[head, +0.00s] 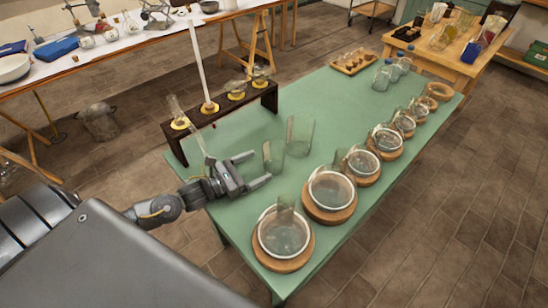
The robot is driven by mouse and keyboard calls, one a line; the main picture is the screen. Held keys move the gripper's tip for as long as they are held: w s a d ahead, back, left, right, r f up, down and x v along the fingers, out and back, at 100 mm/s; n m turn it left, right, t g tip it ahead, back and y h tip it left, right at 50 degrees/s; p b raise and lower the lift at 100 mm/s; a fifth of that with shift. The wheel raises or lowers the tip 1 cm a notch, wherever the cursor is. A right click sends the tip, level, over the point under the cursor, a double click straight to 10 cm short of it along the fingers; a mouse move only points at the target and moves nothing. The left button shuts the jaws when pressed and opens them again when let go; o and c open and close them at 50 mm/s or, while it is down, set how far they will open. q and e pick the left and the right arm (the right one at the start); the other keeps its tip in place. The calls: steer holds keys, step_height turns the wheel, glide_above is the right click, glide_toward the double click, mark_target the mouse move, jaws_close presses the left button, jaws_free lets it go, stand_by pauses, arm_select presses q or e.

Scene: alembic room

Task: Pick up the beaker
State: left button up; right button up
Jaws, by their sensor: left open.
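A clear glass beaker (300,135) stands upright on the green tabletop. A smaller, narrower glass vessel (274,155) stands just left of it, nearer my left gripper. My left gripper (263,168) reaches in from the left, low over the table, with its fingers open and pointing right. The smaller vessel is right at the fingertips; I cannot tell whether it is between them or just beyond. The larger beaker is apart from the fingers, farther back. My right gripper is not in view.
A dark wooden rack (222,115) with glass funnels and a tall white rod stands behind the gripper. Several round glass dishes on wooden rings (315,210) line the right edge. Small bottles (382,76) and a wooden tray (353,62) stand at the far end. The table's middle is clear.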

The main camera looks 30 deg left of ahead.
mark_target(264, 161)
arm_select(q)
steer(key=shift+x, duration=1)
steer(key=shift+w+d+r+p, duration=0.2)
steer(key=shift+w+p, duration=0.15)
steer(key=shift+w, duration=0.05)
steer(key=p+x, duration=0.1)
steer(key=x, duration=0.2)
steer(key=shift+w+d, duration=0.1)
steer(key=shift+w, duration=0.25)
steer(key=shift+w+d, duration=0.15)
steer(key=shift+w, duration=0.15)
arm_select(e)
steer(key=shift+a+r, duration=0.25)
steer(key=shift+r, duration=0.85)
